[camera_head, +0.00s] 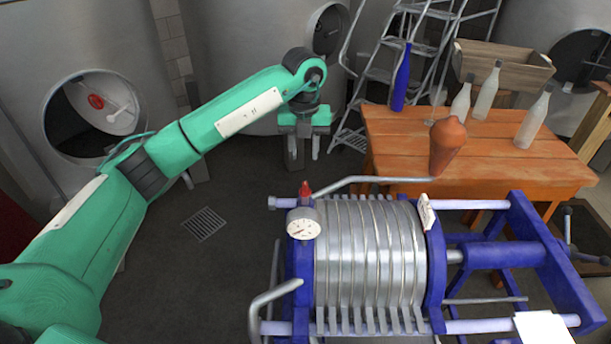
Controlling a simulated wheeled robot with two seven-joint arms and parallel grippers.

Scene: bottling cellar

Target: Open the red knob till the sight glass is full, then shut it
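The red knob (305,189) stands up at the top left of the plate filter press, just above a round white dial gauge (303,224). My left gripper (303,155) points down above and beyond the knob in the picture, apart from it. Its fingers look spread with nothing between them. A curved metal pipe (350,181) runs right from near the knob. I cannot make out a sight glass for certain; a small white plate (427,212) sits at the right end of the plates. My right gripper is not in view.
The blue-framed press (437,275) fills the front right. Behind it, an orange wooden table (400,145) holds a blue bottle (401,80), several pale bottles and a wooden crate (500,68). Tanks and a ladder stand behind.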

